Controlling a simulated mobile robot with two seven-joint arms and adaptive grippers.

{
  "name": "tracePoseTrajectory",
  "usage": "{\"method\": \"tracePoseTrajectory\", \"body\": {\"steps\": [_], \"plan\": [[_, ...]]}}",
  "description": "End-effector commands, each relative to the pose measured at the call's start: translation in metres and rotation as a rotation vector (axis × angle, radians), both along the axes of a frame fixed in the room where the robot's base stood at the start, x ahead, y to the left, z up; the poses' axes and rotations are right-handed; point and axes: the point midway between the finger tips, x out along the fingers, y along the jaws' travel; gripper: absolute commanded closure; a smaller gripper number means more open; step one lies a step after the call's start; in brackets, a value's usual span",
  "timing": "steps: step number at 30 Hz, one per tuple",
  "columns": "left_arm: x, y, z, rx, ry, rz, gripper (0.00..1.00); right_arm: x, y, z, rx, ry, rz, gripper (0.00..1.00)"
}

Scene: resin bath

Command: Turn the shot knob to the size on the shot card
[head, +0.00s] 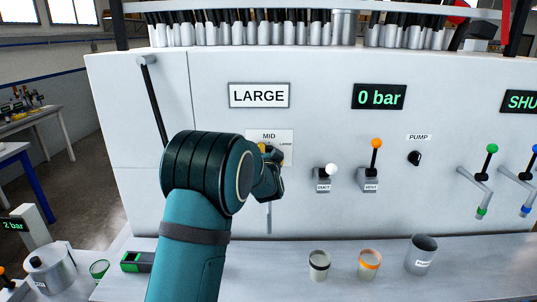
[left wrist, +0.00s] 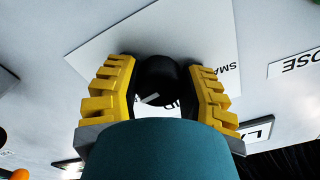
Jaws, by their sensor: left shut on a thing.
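The shot card (head: 259,95) on the white panel reads LARGE. Below it is the shot knob's plate (head: 285,157), with MID at its top and LARGE at its right. My left gripper (head: 268,165) is at this plate and hides the knob in the head view. In the left wrist view, the yellow fingers of my left gripper (left wrist: 163,90) are shut on the round black shot knob (left wrist: 158,76), one on each side. A white mark shows on the knob's lower left in that view. The LARGE label is hidden there, so I cannot tell whether they line up. My right gripper is not in view.
Right of the knob are the DUCT lever (head: 324,179), the VENT lever (head: 371,180) and the PUMP switch (head: 414,158). A display (head: 379,97) reads 0 bar. Several cups, among them an orange-banded cup (head: 369,264), stand on the ledge below. A long handle (head: 154,100) is at left.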

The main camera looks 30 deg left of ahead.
Motion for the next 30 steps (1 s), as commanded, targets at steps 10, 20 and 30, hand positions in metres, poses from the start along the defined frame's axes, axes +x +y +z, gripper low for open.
{"method": "tracePoseTrajectory", "body": {"steps": [10,20,30], "plan": [[0.0,0.0,0.002,0.002,-0.004,0.001,0.94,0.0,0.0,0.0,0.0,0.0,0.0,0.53],[0.0,0.0,0.001,0.001,-0.001,0.0,0.26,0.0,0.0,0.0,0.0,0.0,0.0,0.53],[-0.022,-0.014,0.001,-0.003,-0.001,-0.001,0.26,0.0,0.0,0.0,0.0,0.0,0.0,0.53]]}}
